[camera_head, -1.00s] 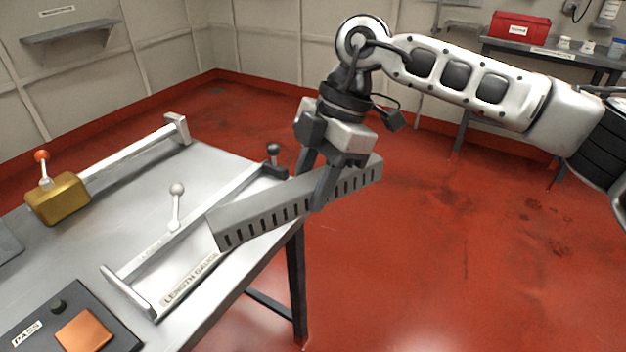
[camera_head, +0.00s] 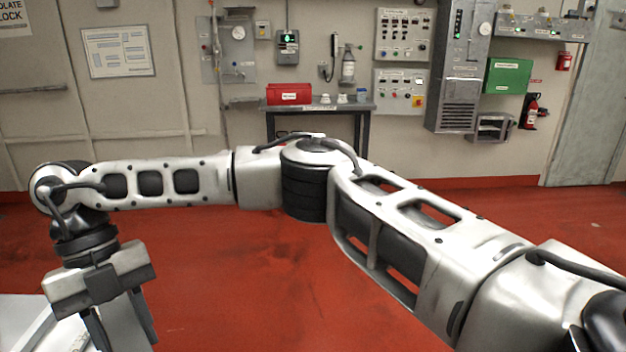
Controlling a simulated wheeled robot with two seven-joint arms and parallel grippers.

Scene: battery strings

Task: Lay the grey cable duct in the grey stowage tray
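My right gripper (camera_head: 120,325) is at the lower left, on the arm that reaches across from the right. Its fingers point down, with a grey piece of the cable duct (camera_head: 122,327) between them; the rest of the duct is cut off by the lower edge. The duct was seen whole in this grip a second ago, a long slotted grey channel. My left gripper is not in view. I cannot make out a grey stowage tray for certain in this view.
A corner of the metal table (camera_head: 18,322) shows at the lower left. A back bench (camera_head: 318,107) carries a red box (camera_head: 289,94) and small containers. A green box (camera_head: 507,76) and a grey cabinet (camera_head: 460,75) are on the wall. Open red floor (camera_head: 240,290) lies between.

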